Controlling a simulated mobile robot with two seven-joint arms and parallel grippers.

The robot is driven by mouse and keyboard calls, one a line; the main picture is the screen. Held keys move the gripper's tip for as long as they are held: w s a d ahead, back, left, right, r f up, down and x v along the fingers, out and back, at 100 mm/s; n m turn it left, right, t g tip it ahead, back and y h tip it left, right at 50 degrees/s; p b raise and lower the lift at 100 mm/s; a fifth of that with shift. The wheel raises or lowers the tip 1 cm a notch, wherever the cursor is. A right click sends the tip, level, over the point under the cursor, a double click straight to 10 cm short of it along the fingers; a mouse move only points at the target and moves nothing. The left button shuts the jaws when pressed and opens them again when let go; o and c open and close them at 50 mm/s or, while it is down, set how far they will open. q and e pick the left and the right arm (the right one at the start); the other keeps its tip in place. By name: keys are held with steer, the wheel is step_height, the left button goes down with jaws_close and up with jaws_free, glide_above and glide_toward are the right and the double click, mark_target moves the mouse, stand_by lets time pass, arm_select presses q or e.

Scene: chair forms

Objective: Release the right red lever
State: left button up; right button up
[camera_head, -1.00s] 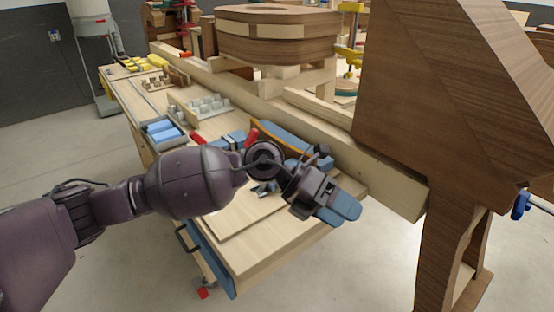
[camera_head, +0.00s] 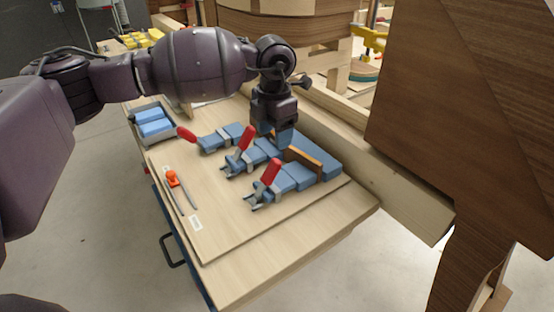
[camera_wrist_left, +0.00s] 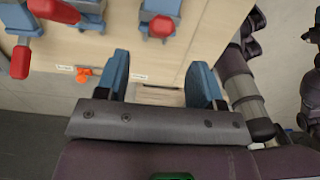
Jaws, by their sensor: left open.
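Three clamps with red levers stand on the wooden board in the head view. The right red lever (camera_head: 271,171) stands tilted up from its clamp, nearest me. The middle red lever (camera_head: 247,139) is also raised; the left red lever (camera_head: 187,134) lies lower. My left gripper (camera_head: 283,136) is open and empty, pointing down behind the right lever, apart from it. In the left wrist view, its blue fingers (camera_wrist_left: 160,72) are spread wide. A red lever (camera_wrist_left: 161,26), apparently the right one, shows beyond the gap between them. My right gripper is not in view.
An orange-red piece (camera_head: 172,178) lies near the board's front edge. A grey tray with blue blocks (camera_head: 155,125) stands at the left. A wooden beam (camera_head: 400,198) and large brown panel (camera_head: 450,110) bound the right side.

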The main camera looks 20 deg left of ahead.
mark_target(274, 159)
arm_select(q)
step_height(274, 159, down, 10)
steer(key=shift+s+r+p, duration=0.1)
steer(key=shift+s+p, duration=0.05)
steer(key=shift+p, duration=0.65)
steer(key=shift+c, duration=0.4)
jaws_close()
